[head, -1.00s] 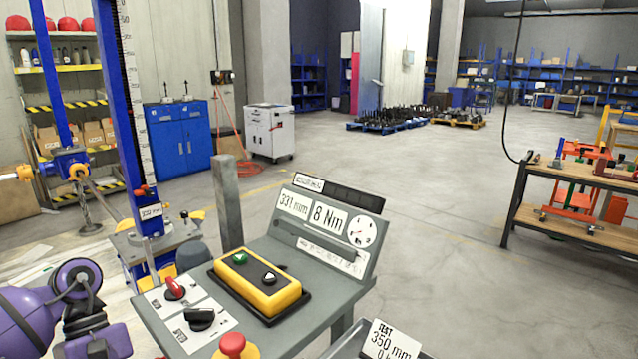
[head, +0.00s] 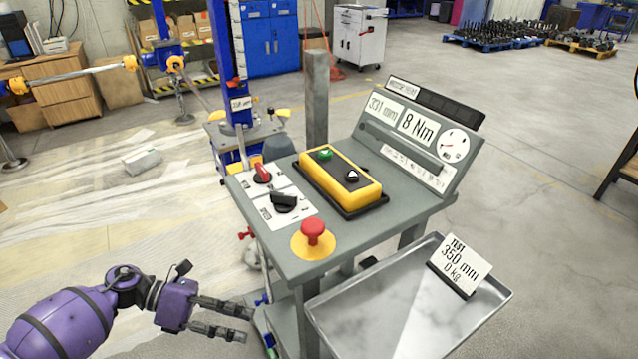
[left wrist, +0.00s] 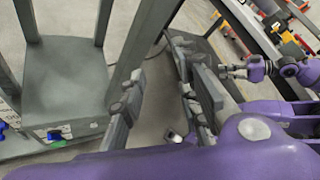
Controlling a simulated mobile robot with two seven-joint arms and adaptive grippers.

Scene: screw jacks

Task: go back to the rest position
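My left gripper (head: 247,324) is low in the head view, left of the grey control console (head: 410,222) and below its tabletop height in the picture. Its two dark fingers point right, apart and with nothing between them. They also show apart in the left wrist view (left wrist: 158,85). A second purple arm with a small dark gripper (left wrist: 232,70), apparently my right one, shows at the right of the left wrist view. It is too small to read its fingers. My right gripper is not in the head view.
The console carries a yellow button box (head: 342,180), a red stop button (head: 313,233) and displays reading 331 mm and 8 Nm. A metal tray (head: 390,320) with a 350 mm card (head: 458,265) is at front right. A blue screw-jack column (head: 230,60) stands behind. Open floor lies left.

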